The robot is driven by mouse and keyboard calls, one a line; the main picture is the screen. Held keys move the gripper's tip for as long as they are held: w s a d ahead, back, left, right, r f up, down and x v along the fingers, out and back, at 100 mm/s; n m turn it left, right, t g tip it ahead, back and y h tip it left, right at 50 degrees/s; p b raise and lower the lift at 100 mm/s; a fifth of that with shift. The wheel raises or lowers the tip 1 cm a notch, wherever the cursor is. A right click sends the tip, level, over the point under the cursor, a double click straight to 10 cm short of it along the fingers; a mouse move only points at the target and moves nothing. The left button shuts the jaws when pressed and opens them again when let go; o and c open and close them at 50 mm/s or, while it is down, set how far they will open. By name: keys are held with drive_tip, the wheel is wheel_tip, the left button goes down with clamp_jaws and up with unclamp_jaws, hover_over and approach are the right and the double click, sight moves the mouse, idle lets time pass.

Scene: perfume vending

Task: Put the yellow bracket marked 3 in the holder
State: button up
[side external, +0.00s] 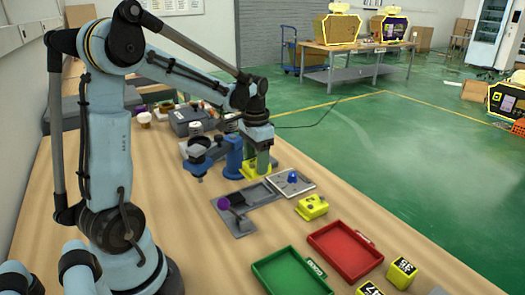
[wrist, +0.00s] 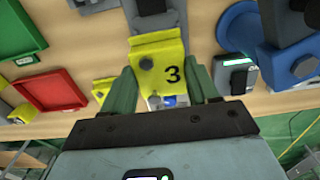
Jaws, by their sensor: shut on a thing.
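The yellow bracket marked 3 (wrist: 158,62) is between the two green fingers of my gripper (wrist: 162,88) in the wrist view, its number facing the camera. In the side external view my gripper (side external: 259,160) points down with the yellow bracket (side external: 254,171) at its tips, beside the blue stand. The bracket's lower part is partly hidden, so I cannot tell whether it touches anything below. A grey fixture (side external: 256,193) with a dark recess lies just in front of it; I cannot tell for sure that this is the holder.
Another yellow part (side external: 312,207) lies on the table to the right. A red tray (side external: 345,249) and a green tray (side external: 291,274) stand nearer the camera, with yellow numbered blocks (side external: 401,273) beside them. A blue stand (side external: 233,155) is close left of my gripper.

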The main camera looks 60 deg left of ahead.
drive_tip(key=shift+f, duration=3.05)
drive_tip(key=shift+f, duration=0.65)
drive_tip(key=o, duration=1.4)
drive_tip(key=shift+o, duration=0.9)
drive_tip(key=shift+r, duration=3.5)
